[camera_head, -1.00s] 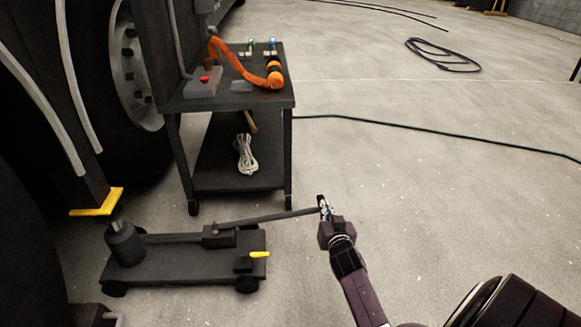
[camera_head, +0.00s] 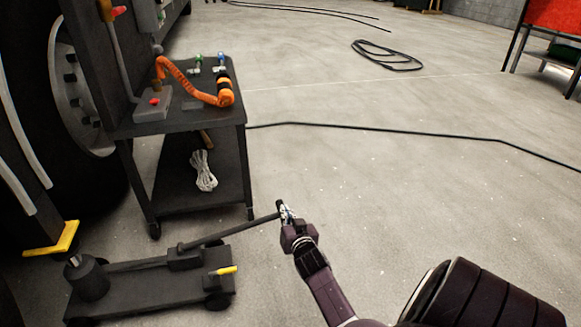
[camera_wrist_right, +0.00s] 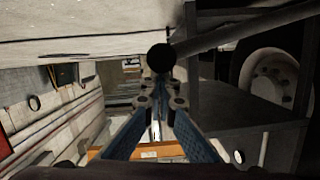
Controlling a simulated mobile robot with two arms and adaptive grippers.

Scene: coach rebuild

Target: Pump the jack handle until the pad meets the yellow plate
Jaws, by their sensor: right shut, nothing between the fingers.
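The dark floor jack (camera_head: 150,290) stands at the lower left in the head view. Its round pad (camera_head: 73,260) sits below the yellow plate (camera_head: 62,240); whether they touch I cannot tell from this angle. The jack handle (camera_head: 232,231) slants up to the right. My right gripper (camera_head: 285,210) is at the handle's free end, fingers shut with nothing between them. In the right wrist view, the handle's round end (camera_wrist_right: 160,57) lies just beyond the closed fingertips (camera_wrist_right: 160,98). My left gripper is out of view.
A dark cart (camera_head: 180,120) with an orange coiled hose (camera_head: 195,92) stands behind the jack. A large wheel (camera_head: 85,95) is at the left. A black cable (camera_head: 400,133) crosses the floor.

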